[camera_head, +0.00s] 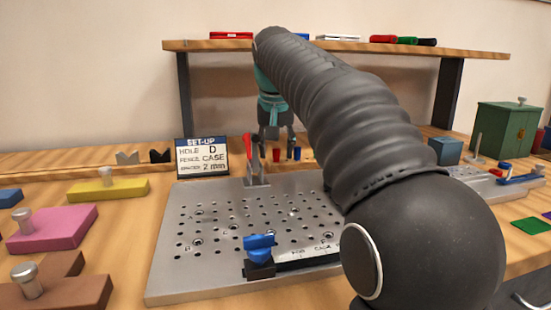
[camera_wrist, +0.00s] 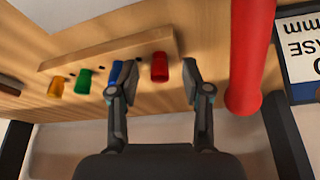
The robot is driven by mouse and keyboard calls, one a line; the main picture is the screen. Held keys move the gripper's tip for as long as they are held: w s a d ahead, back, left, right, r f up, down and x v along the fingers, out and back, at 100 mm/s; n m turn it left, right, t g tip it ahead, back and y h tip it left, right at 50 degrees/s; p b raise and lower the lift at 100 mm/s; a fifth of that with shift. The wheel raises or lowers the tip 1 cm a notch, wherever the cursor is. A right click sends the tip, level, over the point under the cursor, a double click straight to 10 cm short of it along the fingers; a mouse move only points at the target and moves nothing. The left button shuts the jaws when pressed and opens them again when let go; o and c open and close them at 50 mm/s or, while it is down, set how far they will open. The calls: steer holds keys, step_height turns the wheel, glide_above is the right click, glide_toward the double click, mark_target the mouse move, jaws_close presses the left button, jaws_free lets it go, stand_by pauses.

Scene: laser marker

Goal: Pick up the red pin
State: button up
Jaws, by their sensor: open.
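The red pin (camera_wrist: 159,67) stands in a wooden strip (camera_wrist: 105,50) at the end of a row, next to a blue pin (camera_wrist: 117,72). In the head view the red pin (camera_head: 276,155) shows small beneath my gripper (camera_head: 275,135). The left fingertip overlaps part of the blue pin. I cannot tell whether the fingers are level with the red pin or above it.
Green (camera_wrist: 84,82) and yellow (camera_wrist: 56,87) pins continue the row. A tall red handle (camera_wrist: 248,55) rises close beside my right finger; in the head view it stands at the metal plate's (camera_head: 190,270) back edge. A set-up sign (camera_head: 202,157) stands to its left.

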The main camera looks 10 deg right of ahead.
mark_target(278, 149)
jaws_close()
stand_by(0.3)
steer(key=shift+r, duration=0.45)
step_height(278, 149, up, 4)
steer(key=shift+d+p, duration=0.15)
steer(key=shift+p, duration=0.75)
steer(key=s+d+r+p, duration=0.1)
steer(key=s+d+r, duration=0.5)
steer(key=d, duration=0.3)
steer(key=shift+d, duration=0.35)
